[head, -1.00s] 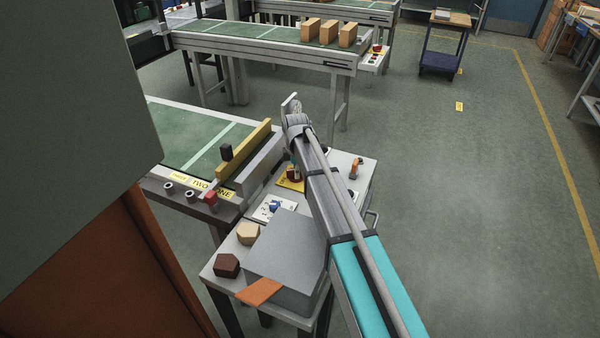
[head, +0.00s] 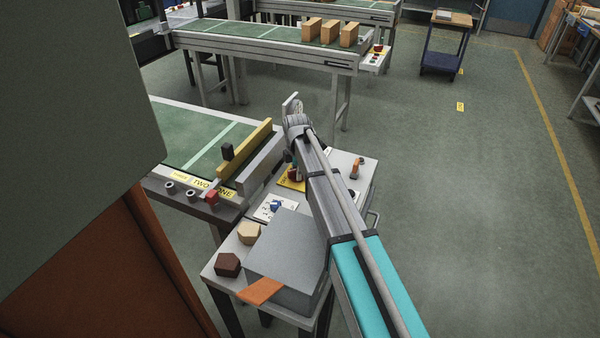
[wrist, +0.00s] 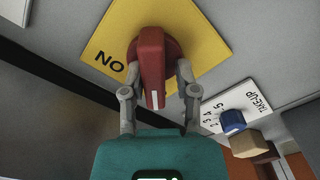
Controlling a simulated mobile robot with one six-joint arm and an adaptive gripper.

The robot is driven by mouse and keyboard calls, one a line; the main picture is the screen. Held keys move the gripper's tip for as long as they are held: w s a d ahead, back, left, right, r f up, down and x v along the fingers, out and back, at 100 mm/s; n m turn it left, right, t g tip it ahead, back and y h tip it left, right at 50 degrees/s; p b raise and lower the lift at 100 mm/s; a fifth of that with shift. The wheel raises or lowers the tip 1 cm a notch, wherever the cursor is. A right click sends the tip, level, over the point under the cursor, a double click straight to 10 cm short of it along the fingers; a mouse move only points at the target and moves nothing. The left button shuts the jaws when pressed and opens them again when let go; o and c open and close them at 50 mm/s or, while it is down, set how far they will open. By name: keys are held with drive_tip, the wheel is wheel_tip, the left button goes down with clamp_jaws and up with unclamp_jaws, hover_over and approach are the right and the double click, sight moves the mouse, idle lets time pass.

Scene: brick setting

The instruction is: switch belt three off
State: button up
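A red rotary handle (wrist: 152,62) stands on a yellow plate (wrist: 205,38) in the wrist view. A white mark on its end points toward my gripper. The letters "NO" show on the plate; other lettering is hidden. My gripper (wrist: 158,80) is open, with one finger on each side of the handle; firm contact does not show. In the head view the yellow plate (head: 291,184) is partly behind my arm.
Next to the plate is a white TAKE-UP dial with a blue knob (wrist: 232,121). A grey box (head: 287,253), an orange flap, and brown and tan blocks (head: 228,265) share the bench. An orange-handled item (head: 357,166) stands at right. Open floor (head: 480,200) lies right.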

drive_tip(key=shift+o, duration=1)
drive_tip(key=shift+s, duration=0.1)
drive_tip(key=shift+w+r, duration=0.1)
drive_tip(key=shift+w, duration=0.15)
